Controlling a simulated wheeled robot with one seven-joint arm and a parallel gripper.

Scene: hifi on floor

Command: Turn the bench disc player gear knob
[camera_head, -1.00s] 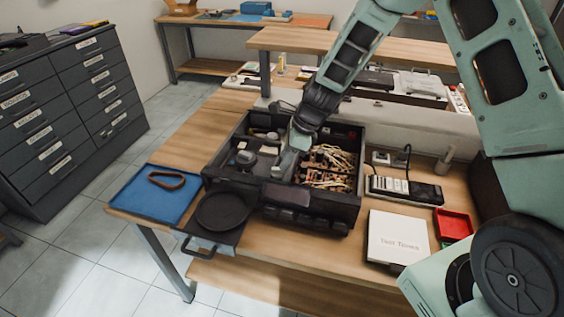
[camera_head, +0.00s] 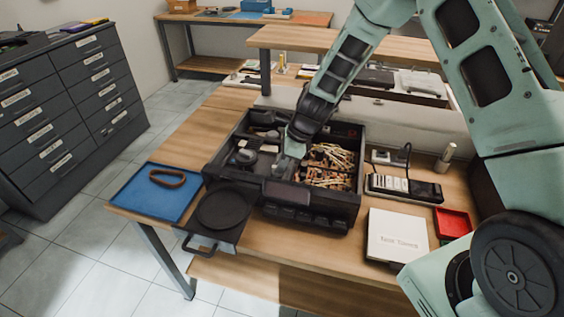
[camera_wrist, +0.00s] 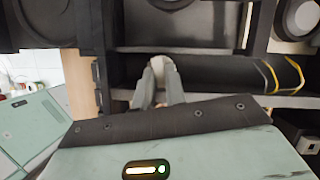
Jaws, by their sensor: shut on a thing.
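The disc player (camera_head: 333,206) is an open black chassis on the wooden bench, with dark round and boxy parts in its left half and a tangle of tan and red wiring at its right. My gripper (camera_head: 293,151) reaches down into its middle, left of the wiring. In the wrist view, my gripper (camera_wrist: 158,80) has its two pale fingers close together on a small pale rounded piece, the gear knob (camera_wrist: 156,66), over a dark channel of the player. The fingers hide most of the knob, and its turn angle cannot be told.
A black round disc (camera_head: 222,209) and a blue tray (camera_head: 150,193) with a brown belt ring (camera_head: 168,178) lie left of the player. A white box (camera_head: 397,236), a red tray (camera_head: 453,223) and a power strip (camera_head: 405,188) lie right. The player's walls surround my gripper closely.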

